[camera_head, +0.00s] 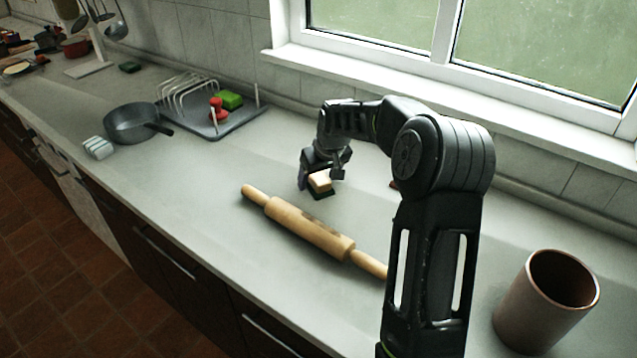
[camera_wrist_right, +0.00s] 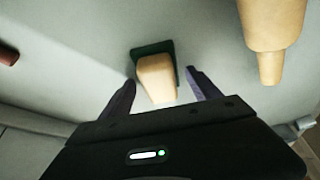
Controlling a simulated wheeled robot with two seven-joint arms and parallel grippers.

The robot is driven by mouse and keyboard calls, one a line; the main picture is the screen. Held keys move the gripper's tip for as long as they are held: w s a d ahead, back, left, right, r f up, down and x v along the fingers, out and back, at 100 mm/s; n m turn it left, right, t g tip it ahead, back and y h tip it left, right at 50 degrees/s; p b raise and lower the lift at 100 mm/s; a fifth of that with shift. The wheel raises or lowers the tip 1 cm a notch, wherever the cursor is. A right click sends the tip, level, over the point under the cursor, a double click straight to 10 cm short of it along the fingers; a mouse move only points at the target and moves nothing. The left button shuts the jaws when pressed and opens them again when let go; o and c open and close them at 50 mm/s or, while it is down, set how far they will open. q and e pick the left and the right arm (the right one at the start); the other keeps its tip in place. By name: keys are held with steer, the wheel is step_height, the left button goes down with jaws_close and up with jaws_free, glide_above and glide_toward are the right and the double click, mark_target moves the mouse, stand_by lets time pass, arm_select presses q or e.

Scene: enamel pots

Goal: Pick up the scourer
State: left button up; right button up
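The scourer (camera_head: 321,181), a pale yellow block with a dark green side, sits on the counter behind the rolling pin. It also shows in the right wrist view (camera_wrist_right: 157,80), ahead of the fingertips and roughly between them. My right gripper (camera_head: 322,172) is at the scourer from above, and hides part of it in the head view. In the wrist view its two fingers (camera_wrist_right: 160,82) are spread apart, with small gaps beside the scourer. My left gripper is not in view.
A wooden rolling pin (camera_head: 310,229) lies in front of the scourer. A brown cup (camera_head: 545,305) stands at the front right. A grey pan (camera_head: 133,123), a dish rack (camera_head: 228,122) and a striped pale block (camera_head: 98,147) are at the left. A window sill (camera_head: 380,82) runs behind.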

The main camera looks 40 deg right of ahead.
mark_target(318, 176)
steer(key=c, duration=1.4)
step_height(318, 176, up, 10)
steer(key=shift+r+b, duration=0.1)
steer(key=shift+b, duration=0.25)
steer(key=o, duration=0.9)
steer(key=c, duration=0.6)
